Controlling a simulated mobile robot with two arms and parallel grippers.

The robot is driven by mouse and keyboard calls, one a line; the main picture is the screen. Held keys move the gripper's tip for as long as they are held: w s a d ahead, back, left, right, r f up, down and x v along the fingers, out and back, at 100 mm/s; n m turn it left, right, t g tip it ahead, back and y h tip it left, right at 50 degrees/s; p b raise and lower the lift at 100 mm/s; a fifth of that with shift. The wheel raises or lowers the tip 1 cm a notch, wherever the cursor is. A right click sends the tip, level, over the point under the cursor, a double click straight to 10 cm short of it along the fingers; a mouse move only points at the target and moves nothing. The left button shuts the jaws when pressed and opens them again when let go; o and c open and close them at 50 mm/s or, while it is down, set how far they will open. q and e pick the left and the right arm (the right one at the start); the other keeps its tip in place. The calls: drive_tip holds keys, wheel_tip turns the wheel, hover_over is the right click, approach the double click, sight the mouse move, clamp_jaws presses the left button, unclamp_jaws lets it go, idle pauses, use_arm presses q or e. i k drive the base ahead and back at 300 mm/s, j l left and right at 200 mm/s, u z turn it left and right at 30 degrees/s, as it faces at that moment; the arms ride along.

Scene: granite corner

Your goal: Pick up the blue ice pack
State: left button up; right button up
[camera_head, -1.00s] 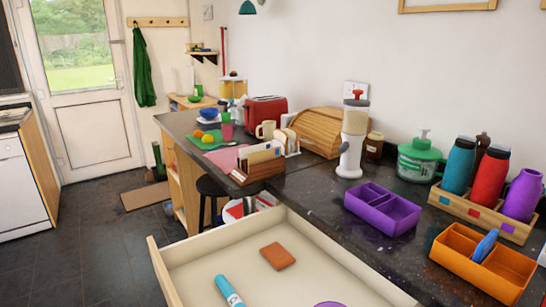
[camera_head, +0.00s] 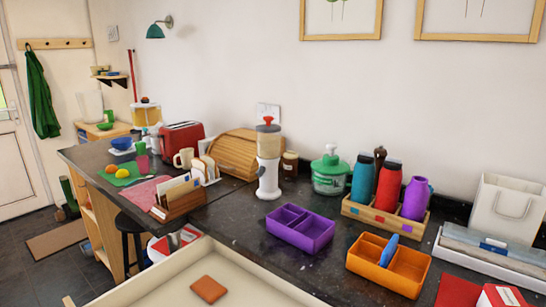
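A small blue flat piece (camera_head: 389,250), which looks like the ice pack, stands tilted in the orange divided box (camera_head: 374,275) on the dark granite counter. It leans by the divider and its lower part is hidden inside the box. Neither of my grippers shows in the head view.
A purple divided box (camera_head: 300,232) stands left of the orange box. Behind are a wooden rack (camera_head: 384,214) with several bottles, a green-lidded jar (camera_head: 329,178) and a white grinder (camera_head: 268,170). A white bag (camera_head: 505,212) stands at right. An open drawer (camera_head: 165,290) juts out in front.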

sight(388, 254)
drive_tip(key=u, duration=1.2)
drive_tip(key=z, duration=2)
